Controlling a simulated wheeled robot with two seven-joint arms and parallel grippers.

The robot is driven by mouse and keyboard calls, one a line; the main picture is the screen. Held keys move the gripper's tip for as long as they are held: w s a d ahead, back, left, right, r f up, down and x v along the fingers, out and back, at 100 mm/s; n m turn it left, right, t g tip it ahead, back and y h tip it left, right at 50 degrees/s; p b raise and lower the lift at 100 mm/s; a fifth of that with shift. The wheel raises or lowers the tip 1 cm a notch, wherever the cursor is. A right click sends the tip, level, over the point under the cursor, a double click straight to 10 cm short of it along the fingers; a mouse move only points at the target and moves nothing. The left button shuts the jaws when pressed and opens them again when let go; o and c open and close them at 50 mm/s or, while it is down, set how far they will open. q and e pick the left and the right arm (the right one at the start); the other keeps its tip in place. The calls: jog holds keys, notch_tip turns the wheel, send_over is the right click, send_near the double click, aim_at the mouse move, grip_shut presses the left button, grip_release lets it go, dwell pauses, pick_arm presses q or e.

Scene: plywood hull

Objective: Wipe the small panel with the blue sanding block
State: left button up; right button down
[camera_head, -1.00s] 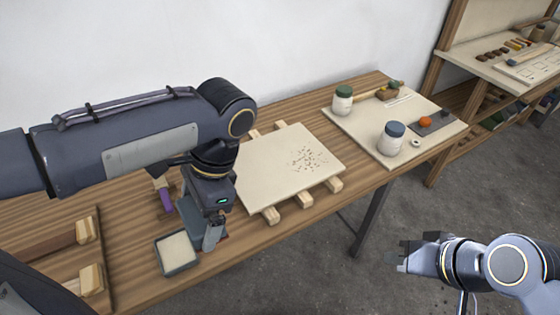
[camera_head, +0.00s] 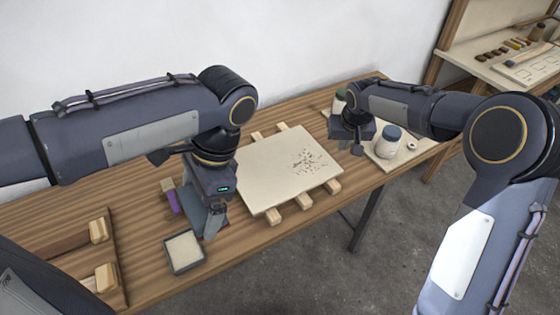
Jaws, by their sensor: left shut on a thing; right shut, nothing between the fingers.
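The small panel (camera_head: 268,176) is a pale board lying on wooden battens at mid-bench, with dark specks of dust on its right half. My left gripper (camera_head: 212,230) points down at the bench just left of the panel. It is shut on what appears to be the blue sanding block (camera_head: 193,214), which the fingers largely hide. My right gripper (camera_head: 358,150) is shut and empty, just beyond the panel's right edge, over the near side of the pale board with jars.
A shallow grey tray (camera_head: 185,251) with a pale inside sits in front of my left gripper. A wooden rack (camera_head: 99,231) is at left.

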aim_at(333, 161)
pick_arm(q)
jog(key=shift+r, duration=0.15)
pick_arm(e)
jog(key=shift+w+a+f, duration=0.55)
jog(key=shift+w+f, duration=0.15)
jog(key=shift+w, duration=0.1)
jog(key=shift+f, duration=0.25)
pick_arm(q)
jog(key=shift+f+b, duration=1.6)
pick_arm(e)
jog(key=shift+f, duration=2.3)
pick_arm(q)
jog(key=shift+f+b, duration=0.4)
pick_arm(e)
jog(key=shift+f, duration=0.5)
jog(key=shift+r, duration=0.1)
pick_arm(q)
jog(key=shift+r+p, duration=1.95)
pick_arm(e)
jog(key=shift+r, duration=2.95)
